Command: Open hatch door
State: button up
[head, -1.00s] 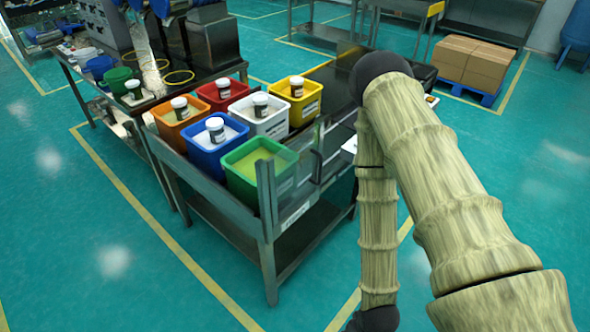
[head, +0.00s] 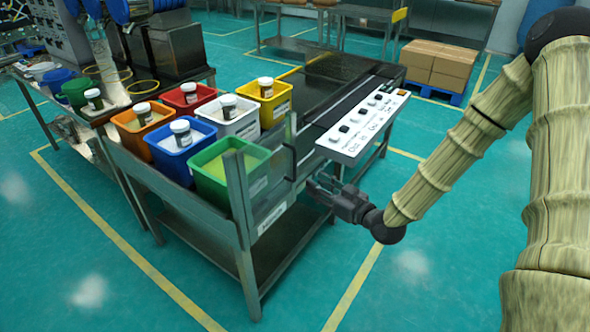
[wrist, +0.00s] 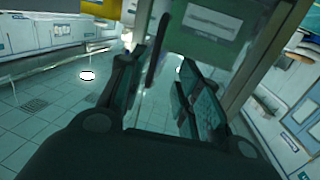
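A framed clear panel (head: 305,160), which looks like the hatch door, stands at the near right end of the metal frame beside the green bin (head: 228,172). My gripper (head: 316,187) is low in front of it, on its right side. In the wrist view my gripper (wrist: 160,84) has its two dark fingers spread apart. A dark upright bar (wrist: 157,55), perhaps a handle, shows between the fingers; I cannot tell whether it is within their reach, and neither finger visibly touches it. The green bin (wrist: 212,28) shows beyond, beside a grey post (wrist: 258,60).
A white control panel (head: 362,125) with black knobs lies just above my gripper. Several coloured bins with jars stand in the metal frame (head: 200,215). Boxes (head: 440,65) stand on a blue pallet behind.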

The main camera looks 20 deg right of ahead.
jog(key=r, duration=0.1)
send_over(295, 178)
jog(key=shift+w+r, duration=0.2)
jog(key=shift+w, duration=0.2)
dwell(0.4)
grip_shut()
